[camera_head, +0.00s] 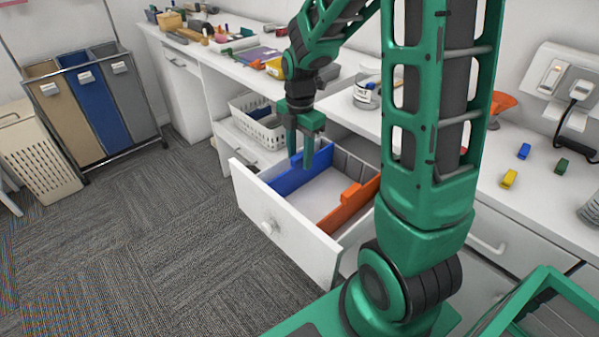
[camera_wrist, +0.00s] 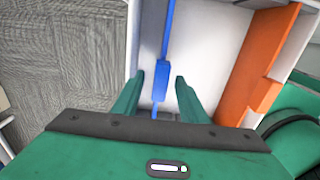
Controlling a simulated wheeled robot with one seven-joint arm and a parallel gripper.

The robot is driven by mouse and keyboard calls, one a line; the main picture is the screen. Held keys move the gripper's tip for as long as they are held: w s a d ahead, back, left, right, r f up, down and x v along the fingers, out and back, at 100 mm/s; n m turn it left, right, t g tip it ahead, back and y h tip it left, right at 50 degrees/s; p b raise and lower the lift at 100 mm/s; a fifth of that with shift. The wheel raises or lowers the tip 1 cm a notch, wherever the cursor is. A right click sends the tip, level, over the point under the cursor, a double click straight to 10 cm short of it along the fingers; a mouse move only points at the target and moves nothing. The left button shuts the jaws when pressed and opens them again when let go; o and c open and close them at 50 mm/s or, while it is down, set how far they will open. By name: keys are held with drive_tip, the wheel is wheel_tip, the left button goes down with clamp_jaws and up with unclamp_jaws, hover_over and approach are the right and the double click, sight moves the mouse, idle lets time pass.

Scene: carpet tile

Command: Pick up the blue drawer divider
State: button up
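The blue drawer divider (camera_head: 290,181) stands on edge in the open white drawer (camera_head: 285,228), along its left side. In the wrist view the blue divider (camera_wrist: 160,86) runs up the picture as a thin strip with a thicker tab. My gripper (camera_head: 301,162) points down over the drawer at the blue divider. In the wrist view my gripper (camera_wrist: 160,82) is open, with the tab showing between its fingers and a gap on each side. How far the fingertips reach down beside the divider is hard to tell.
An orange divider (camera_head: 348,204) stands in the drawer on the right; it also shows in the wrist view (camera_wrist: 262,65). The drawer front juts out over the carpet. A white basket (camera_head: 258,132) sits on a shelf behind. Small coloured blocks lie on the right counter.

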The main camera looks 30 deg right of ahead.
hover_over(300, 186)
drive_tip(key=f, duration=0.5)
drive_tip(key=shift+w+d, duration=0.15)
drive_tip(key=shift+w, duration=0.15)
clamp_jaws()
